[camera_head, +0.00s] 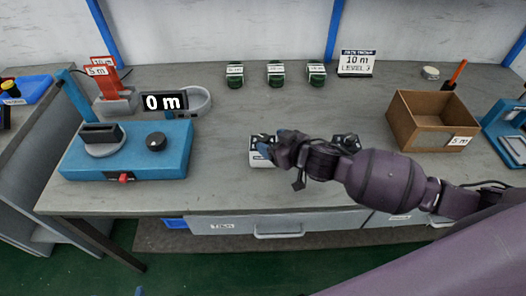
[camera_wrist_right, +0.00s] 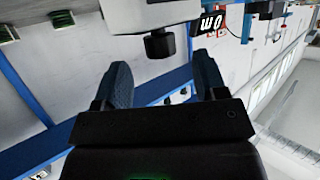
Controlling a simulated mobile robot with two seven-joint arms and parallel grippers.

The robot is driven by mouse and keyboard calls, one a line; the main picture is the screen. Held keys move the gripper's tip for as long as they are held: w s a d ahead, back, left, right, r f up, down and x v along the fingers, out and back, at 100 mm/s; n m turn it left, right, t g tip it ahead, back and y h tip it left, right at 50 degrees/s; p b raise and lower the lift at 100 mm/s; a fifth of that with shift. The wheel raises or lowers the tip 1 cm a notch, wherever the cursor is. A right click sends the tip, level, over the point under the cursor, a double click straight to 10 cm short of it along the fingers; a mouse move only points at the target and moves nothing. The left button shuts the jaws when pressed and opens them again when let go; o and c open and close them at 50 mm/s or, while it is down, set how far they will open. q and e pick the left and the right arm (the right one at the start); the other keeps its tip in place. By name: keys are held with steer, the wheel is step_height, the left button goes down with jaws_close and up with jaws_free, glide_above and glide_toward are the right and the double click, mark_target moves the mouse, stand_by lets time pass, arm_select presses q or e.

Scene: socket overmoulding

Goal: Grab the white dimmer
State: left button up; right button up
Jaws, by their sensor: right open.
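The white dimmer (camera_head: 259,160) is a small white block on the grey table, in the middle of the head view. My right gripper (camera_head: 272,144) is at it, and its blue fingers and wrist hide much of the block. In the right wrist view the open gripper (camera_wrist_right: 162,82) has its two blue fingers apart. A pale block with a dark knob (camera_wrist_right: 160,46) shows between and beyond the fingertips, apparently the dimmer. No firm hold shows. My left gripper is not in view.
Another small dark and white part (camera_head: 347,141) lies behind my right forearm. A blue machine (camera_head: 170,165) with a black knob stands left, and a cardboard box (camera_head: 408,126) right. Several green coils (camera_head: 276,76) stand at the back. The table between machine and dimmer is clear.

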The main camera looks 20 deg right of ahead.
mark_target(266, 140)
steer(key=shift+x, duration=1.55)
jaws_close()
